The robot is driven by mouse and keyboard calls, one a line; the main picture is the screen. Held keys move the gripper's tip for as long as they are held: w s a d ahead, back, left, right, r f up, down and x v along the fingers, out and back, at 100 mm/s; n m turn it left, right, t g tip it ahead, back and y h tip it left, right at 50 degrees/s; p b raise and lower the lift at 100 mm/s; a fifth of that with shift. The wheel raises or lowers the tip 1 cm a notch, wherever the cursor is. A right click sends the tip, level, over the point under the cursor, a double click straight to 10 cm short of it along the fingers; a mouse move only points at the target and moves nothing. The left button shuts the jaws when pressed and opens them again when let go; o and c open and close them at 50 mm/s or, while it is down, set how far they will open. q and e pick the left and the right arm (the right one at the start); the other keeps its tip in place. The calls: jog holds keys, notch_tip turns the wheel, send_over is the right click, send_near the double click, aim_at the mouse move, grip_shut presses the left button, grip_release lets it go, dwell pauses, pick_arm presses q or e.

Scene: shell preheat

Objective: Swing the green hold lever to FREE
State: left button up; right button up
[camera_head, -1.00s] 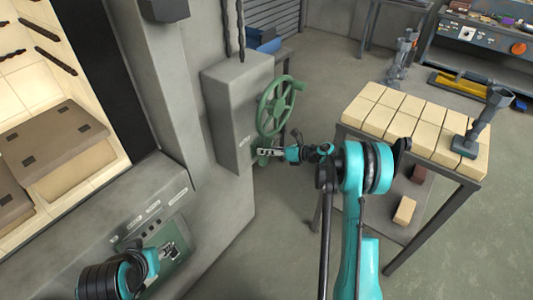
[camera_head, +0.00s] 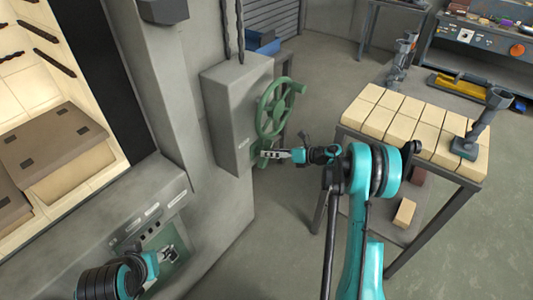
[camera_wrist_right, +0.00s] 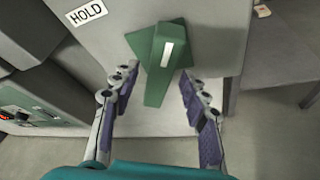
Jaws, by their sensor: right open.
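The green hold lever (camera_wrist_right: 153,84) is in the middle of the right wrist view, on a grey box face, with a white stripe on its hub. Its handle points down in that view. In the head view it is a small green piece (camera_head: 262,160) low on the grey box, partly hidden by my right gripper (camera_head: 274,154). In the wrist view my right gripper (camera_wrist_right: 158,74) is open, one finger on each side of the lever, with gaps visible. A HOLD label (camera_wrist_right: 87,12) is up and left of it. My left gripper (camera_head: 169,254) is over the lower-left panel.
A green handwheel (camera_head: 278,108) is on the grey box (camera_head: 225,110) just above the lever. A table with pale blocks (camera_head: 398,128) and a grey tool stands to the right. An open chamber with pale brick walls (camera_head: 38,92) is at left. Floor is clear between box and table.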

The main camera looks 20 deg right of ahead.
jog(key=v, duration=0.9)
jog(key=shift+d, duration=0.15)
jog(key=shift+s+r, duration=0.1)
jog(key=shift+s, duration=0.05)
